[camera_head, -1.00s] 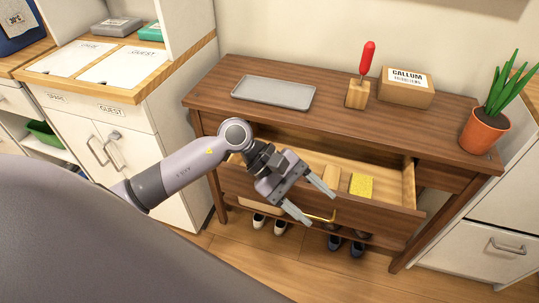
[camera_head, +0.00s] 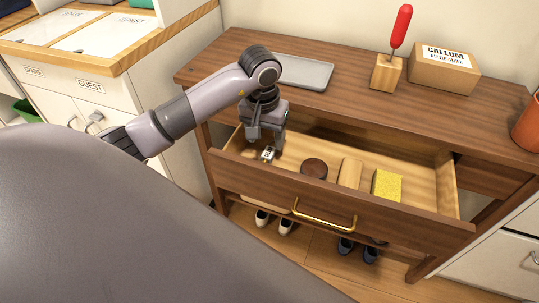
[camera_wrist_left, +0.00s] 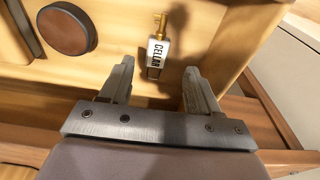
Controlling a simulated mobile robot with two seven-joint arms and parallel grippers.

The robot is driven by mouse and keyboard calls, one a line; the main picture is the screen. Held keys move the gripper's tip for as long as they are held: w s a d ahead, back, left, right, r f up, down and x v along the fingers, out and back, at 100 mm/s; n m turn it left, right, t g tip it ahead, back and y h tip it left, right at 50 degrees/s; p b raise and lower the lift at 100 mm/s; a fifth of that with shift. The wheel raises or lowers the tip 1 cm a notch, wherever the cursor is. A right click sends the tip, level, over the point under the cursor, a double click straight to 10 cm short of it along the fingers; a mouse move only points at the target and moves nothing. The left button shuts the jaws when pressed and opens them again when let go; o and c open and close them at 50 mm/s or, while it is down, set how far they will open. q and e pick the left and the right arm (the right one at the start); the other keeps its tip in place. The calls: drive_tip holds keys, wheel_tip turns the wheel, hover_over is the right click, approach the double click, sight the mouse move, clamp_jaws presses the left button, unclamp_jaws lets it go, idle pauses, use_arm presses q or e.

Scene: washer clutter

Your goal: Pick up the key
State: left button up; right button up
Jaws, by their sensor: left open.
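A brass key (camera_wrist_left: 160,20) with a white tag (camera_wrist_left: 157,52) lettered "CELLAR" lies on the floor of the open drawer. The tag shows in the head view (camera_head: 268,154) near the drawer's left end. My left gripper (camera_head: 266,138) points down over that end. In the wrist view my left gripper (camera_wrist_left: 156,72) is open, its fingers on either side of the tag's near end and empty. The key lies beyond the fingertips. My right gripper is not in view.
The drawer (camera_head: 340,205) also holds a dark round tin (camera_head: 314,168), a tan block (camera_head: 349,173) and a yellow sponge (camera_head: 387,185). On the dresser top stand a grey tray (camera_head: 305,72), a red-handled tool in a wooden block (camera_head: 386,75) and a box (camera_head: 444,66).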

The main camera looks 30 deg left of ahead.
sight(269, 151)
use_arm(q)
drive_tip(key=f, duration=0.4)
drive_tip(key=shift+w+d+f, duration=0.1)
drive_tip(key=shift+w+f, duration=0.2)
drive_tip(key=shift+f, duration=0.05)
drive_tip(key=c, duration=1.1)
drive_tip(key=shift+r, duration=0.1)
drive_tip(key=shift+w+r, duration=0.1)
drive_tip(key=shift+r, duration=0.4)
wheel_tip(269, 151, up, 19)
drive_tip(key=shift+f+p, duration=0.1)
drive_tip(key=shift+p, duration=1.1)
